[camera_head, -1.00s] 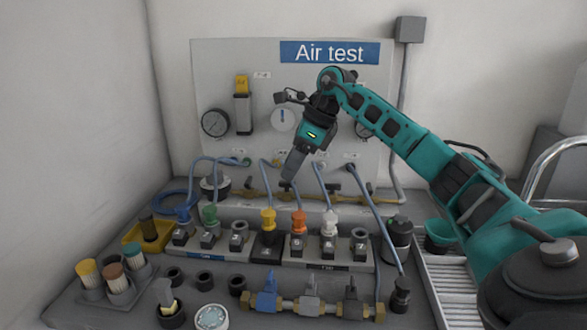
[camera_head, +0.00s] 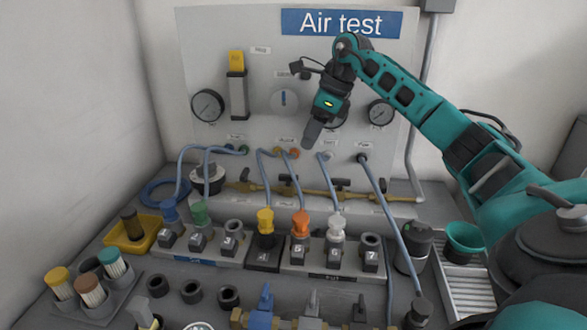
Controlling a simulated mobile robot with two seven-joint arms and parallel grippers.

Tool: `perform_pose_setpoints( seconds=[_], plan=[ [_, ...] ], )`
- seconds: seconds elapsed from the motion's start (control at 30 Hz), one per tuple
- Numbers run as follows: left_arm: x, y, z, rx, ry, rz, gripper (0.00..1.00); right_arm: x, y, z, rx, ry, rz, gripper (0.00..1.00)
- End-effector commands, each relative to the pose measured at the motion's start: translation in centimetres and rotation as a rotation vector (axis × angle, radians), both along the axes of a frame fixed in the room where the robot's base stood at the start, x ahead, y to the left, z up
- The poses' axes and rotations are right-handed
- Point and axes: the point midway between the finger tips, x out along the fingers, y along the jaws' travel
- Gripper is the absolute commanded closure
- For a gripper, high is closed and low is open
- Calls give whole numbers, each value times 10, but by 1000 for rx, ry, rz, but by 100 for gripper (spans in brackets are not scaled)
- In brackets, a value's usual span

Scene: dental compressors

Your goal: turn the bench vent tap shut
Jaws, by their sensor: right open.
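Small dark-handled taps sit on the brass pipe (camera_head: 310,192) along the foot of the Air test panel: one at the left (camera_head: 245,178), one near the middle (camera_head: 280,185), one at the right (camera_head: 343,184). Another row of taps stands at the front edge, with a blue one (camera_head: 263,302), a grey one (camera_head: 312,303) and a dark one (camera_head: 360,308); its lower part is cut off. I cannot read which is the bench vent tap. My right gripper (camera_head: 312,138) is open and empty, pointing down before the panel, above the pipe and apart from the taps. My left gripper is out of view.
Blue hoses (camera_head: 375,195) run from the panel to numbered blocks (camera_head: 300,255) with coloured fittings. A yellow tray (camera_head: 130,236), a brush holder (camera_head: 100,300), a dark canister (camera_head: 415,245) and a teal cup (camera_head: 465,240) stand around. A gauge (camera_head: 380,112) is right of the gripper.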

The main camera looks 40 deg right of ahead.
Motion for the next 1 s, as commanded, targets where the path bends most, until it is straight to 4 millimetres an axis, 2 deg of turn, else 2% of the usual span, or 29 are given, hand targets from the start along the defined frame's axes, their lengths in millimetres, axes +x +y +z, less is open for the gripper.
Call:
perform_pose_setpoints(
  seconds=[0.03,0.2,0.4,0.5,0.67,0.93,1.0],
  plan=[
    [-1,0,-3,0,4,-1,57,3,3,-12,1,3,1,60],
    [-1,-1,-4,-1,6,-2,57,14,12,-46,3,3,1,60],
    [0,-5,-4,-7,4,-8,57,24,21,-79,2,3,0,60],
    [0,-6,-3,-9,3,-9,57,29,23,-89,2,0,1,60],
    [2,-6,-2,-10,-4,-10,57,31,25,-97,0,0,0,60],
    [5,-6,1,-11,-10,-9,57,32,25,-98,0,0,0,60],
    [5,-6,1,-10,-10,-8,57,32,25,-98,0,0,0,65]
  ],
)
